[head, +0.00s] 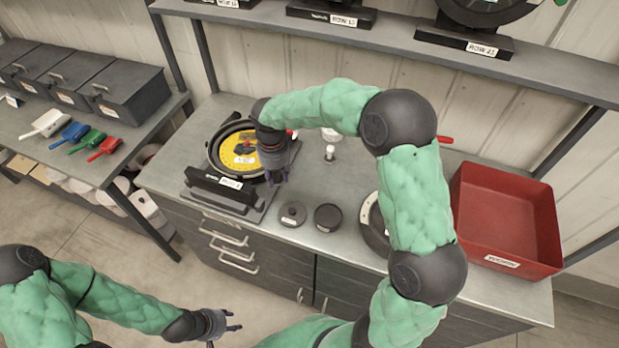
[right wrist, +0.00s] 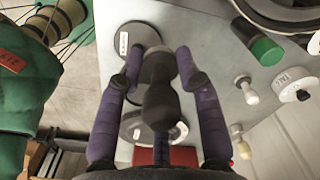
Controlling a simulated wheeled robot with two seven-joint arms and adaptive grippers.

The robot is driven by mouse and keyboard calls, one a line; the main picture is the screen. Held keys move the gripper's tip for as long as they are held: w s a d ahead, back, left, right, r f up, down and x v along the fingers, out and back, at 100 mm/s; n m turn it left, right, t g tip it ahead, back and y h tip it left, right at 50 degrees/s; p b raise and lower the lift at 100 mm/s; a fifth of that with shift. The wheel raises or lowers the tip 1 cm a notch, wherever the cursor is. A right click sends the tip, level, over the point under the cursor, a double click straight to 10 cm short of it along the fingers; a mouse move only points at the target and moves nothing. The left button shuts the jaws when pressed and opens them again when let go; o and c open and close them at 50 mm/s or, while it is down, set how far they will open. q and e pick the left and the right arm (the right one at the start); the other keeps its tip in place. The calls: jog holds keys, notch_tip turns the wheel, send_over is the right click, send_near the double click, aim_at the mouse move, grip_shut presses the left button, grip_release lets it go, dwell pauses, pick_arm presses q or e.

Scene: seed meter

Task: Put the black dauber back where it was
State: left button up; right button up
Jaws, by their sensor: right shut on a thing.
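The black dauber (right wrist: 161,103), dark with a rounded knob end, sits between the two fingers of my right gripper (right wrist: 163,78) in the right wrist view. The right gripper (head: 277,178) is shut on it, above the bench at the front right edge of the seed meter (head: 238,148). In the head view the hand hides most of the dauber. Two low round dark pots stand on the bench: a labelled one (head: 292,214) and one to its right (head: 327,217). My left gripper (head: 236,321) is empty, fingers apart, in front of the bench.
A white knobbed piece (head: 329,151) stands behind the pots. A round plate (head: 373,222) is partly behind my right arm. A red bin (head: 506,215) is at the right. A green-and-black piece (right wrist: 265,48) stands beside the meter. Coloured scoops (head: 73,132) lie on the left table.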

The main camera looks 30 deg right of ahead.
jog(key=d+f, duration=0.2)
jog(key=d, duration=0.4)
send_over(315, 188)
jog(key=a, duration=0.1)
notch_tip(315, 188, down, 6)
jog(key=shift+a+r+b, duration=0.15)
jog(key=shift+r+b, duration=0.05)
jog(key=shift+b, duration=0.15)
jog(key=shift+d+f, duration=0.5)
jog(key=shift+f, duration=0.05)
jog(key=shift+w+d+f, duration=0.1)
jog(key=shift+d+f, duration=0.1)
jog(key=shift+f, duration=1.55)
pick_arm(q)
jog(key=shift+s+f, duration=0.35)
jog(key=shift+f, duration=0.15)
jog(key=shift+f+b, duration=0.1)
jog(key=shift+b, duration=0.2)
pick_arm(e)
jog(key=shift+f, duration=0.2)
jog(key=o, duration=1.1)
jog(key=shift+o, duration=0.2)
